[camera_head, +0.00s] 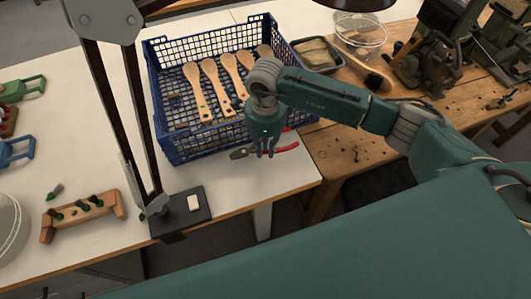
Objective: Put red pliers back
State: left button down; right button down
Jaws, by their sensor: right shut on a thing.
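My right gripper (265,152) comes in from the right and points down in front of the blue crate. It is shut on the red pliers (288,147). The pliers' red handles stick out to the right of the fingers and the grey jaws to the left. Their middle is hidden by the fingers. The pliers are over the front edge area of the white table; I cannot tell whether they touch it. My left gripper is not in view.
A blue mesh crate (203,148) with several wooden spoons (222,88) stands behind the gripper. At left are a wooden rack (82,217) with tools and a dark metal stand (180,212). A wooden workbench (350,148) adjoins at right. The white table (268,186) is bare in front.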

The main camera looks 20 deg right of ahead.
aim_at(266, 152)
notch_tip(266, 152, down, 4)
jog(key=shift+r+p, duration=0.2)
jog(key=shift+p, duration=0.2)
jog(key=shift+f, duration=0.3)
jog(key=c, duration=1.6)
grip_release()
jog(key=shift+c, duration=0.2)
jog(key=shift+r, duration=0.1)
jog(key=shift+r, duration=0.15)
notch_tip(266, 152, up, 11)
jog(key=b, duration=0.3)
jog(key=shift+r, duration=0.1)
jog(key=shift+s+r, duration=0.1)
jog(key=shift+r, duration=0.2)
